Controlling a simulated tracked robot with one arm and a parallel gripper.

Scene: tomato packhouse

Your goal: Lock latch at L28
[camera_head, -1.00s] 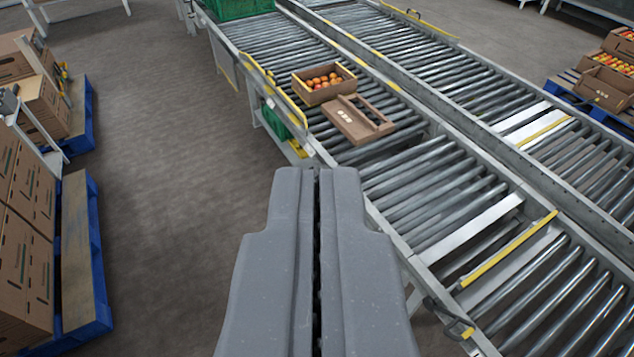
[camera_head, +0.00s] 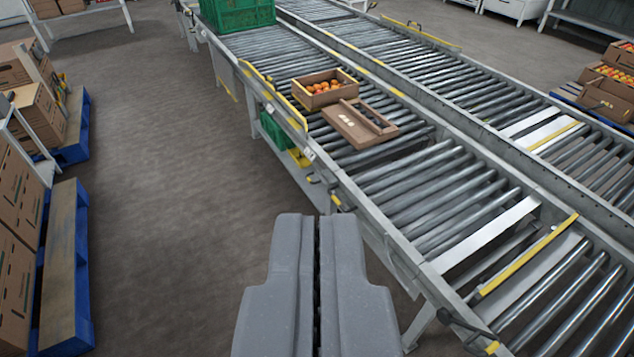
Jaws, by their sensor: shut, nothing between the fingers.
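My gripper (camera_head: 317,220) is shut and empty, pointing forward over the floor beside the near roller conveyor (camera_head: 415,270). A small dark latch handle with a yellow end (camera_head: 337,200) sits on the conveyor's side, just beyond and slightly right of my fingertips in the picture; I see a gap between them. A second dark handle with a yellow end (camera_head: 490,347) is on the same side at the lower right. I cannot read any label, so I cannot tell which latch is L28, nor whether either is locked.
An open cardboard box of tomatoes (camera_head: 325,90) and a brown carton piece (camera_head: 358,124) lie on the rollers. A green crate (camera_head: 238,14) stands farther back. Boxes on blue pallets (camera_head: 70,265) line the left. The floor between (camera_head: 170,180) is clear.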

